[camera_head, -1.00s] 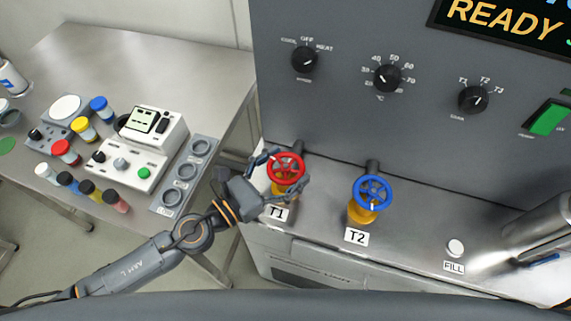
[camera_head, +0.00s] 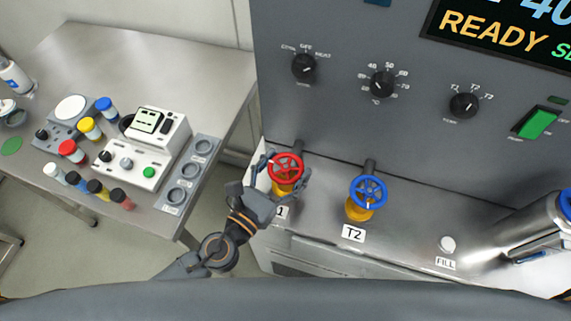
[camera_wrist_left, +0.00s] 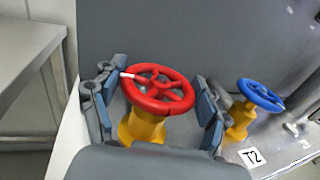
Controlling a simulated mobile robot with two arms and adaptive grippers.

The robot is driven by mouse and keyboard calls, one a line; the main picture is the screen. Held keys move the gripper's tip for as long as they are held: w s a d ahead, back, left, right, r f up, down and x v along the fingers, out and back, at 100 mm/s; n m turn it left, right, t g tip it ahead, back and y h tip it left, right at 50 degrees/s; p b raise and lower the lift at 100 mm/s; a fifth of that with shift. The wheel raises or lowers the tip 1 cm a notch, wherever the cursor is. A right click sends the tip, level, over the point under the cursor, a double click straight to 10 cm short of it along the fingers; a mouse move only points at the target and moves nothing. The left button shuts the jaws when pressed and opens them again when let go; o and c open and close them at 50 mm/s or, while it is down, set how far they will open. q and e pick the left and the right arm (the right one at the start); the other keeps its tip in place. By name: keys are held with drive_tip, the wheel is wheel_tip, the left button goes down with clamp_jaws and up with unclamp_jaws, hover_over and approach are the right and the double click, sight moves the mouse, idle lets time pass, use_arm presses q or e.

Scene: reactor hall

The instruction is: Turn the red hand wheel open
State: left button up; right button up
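The red hand wheel (camera_head: 286,167) sits on a yellow valve body at the left end of the steel ledge. In the left wrist view the red wheel (camera_wrist_left: 157,88) has a white mark on its left rim. My left gripper (camera_head: 282,178) is open around the wheel, one finger on each side. The T1 label is partly hidden by the gripper. My right gripper is not in view.
A blue hand wheel (camera_head: 368,192) with a T2 label (camera_head: 353,233) stands just right of the red one. The grey panel (camera_head: 340,125) with knobs rises behind. A side table (camera_head: 190,65) at left holds jars and instruments.

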use_arm(q)
drive_tip(key=o, duration=0.4)
drive_tip(key=shift+s, duration=0.1)
drive_tip(key=v, duration=1.1)
drive_tip(key=shift+s+a, duration=0.25)
drive_tip(key=shift+s, duration=0.05)
